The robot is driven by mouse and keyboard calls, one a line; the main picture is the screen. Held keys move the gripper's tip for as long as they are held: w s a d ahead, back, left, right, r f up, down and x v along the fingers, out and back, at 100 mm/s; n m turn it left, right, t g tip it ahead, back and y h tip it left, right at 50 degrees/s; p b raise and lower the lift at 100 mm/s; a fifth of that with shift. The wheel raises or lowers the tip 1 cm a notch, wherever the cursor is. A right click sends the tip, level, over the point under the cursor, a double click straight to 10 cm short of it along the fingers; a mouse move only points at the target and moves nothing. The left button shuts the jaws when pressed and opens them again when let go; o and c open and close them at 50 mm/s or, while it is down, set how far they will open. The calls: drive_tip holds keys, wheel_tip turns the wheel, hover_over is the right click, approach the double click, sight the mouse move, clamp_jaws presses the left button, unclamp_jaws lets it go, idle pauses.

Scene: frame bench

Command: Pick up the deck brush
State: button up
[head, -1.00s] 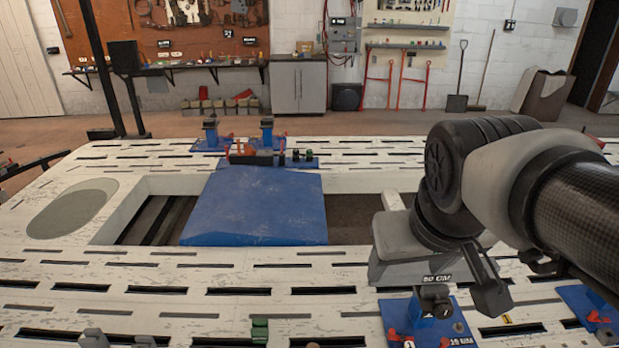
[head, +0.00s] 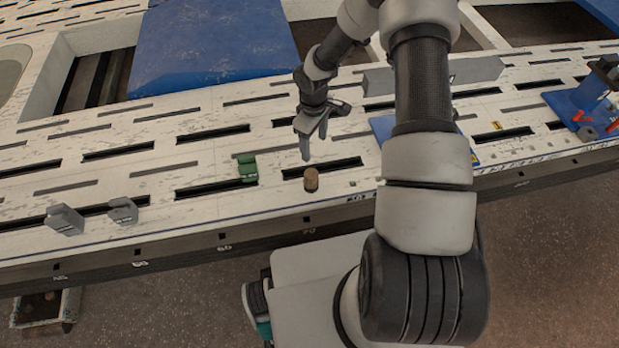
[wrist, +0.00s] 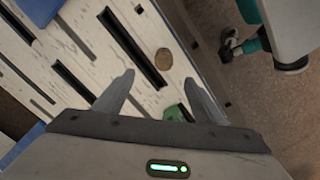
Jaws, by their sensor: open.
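I cannot make out a clear deck brush in the head or wrist view now. A small brown upright cylinder (head: 311,179) stands on the white slotted bench near its front edge; I cannot tell whether it is part of a brush. The wrist view shows its round top (wrist: 164,60) just beyond the fingertips, roughly between their lines. My gripper (head: 315,140) is open and empty, pointing down above the bench, a little behind the cylinder in the head view.
The white slotted bench (head: 150,195) has grey blocks (head: 65,219) at its front left. A blue panel (head: 212,45) lies behind. A grey beam (head: 478,69) and a blue plate with a clamp (head: 580,105) are to the right.

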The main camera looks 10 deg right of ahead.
sight(312, 174)
drive_tip(key=f+b, duration=0.1)
drive_tip(key=f, duration=0.4)
drive_tip(key=f+b, duration=0.1)
drive_tip(key=f, duration=0.4)
drive_tip(key=f+b, duration=0.1)
drive_tip(key=f, duration=0.4)
drive_tip(key=shift+s+a, duration=0.15)
drive_tip(key=shift+a, duration=0.2)
drive_tip(key=shift+a+f+b, duration=0.1)
drive_tip(key=shift+f+b, duration=0.85)
drive_tip(key=shift+f, duration=1.85)
drive_tip(key=c, duration=1.2)
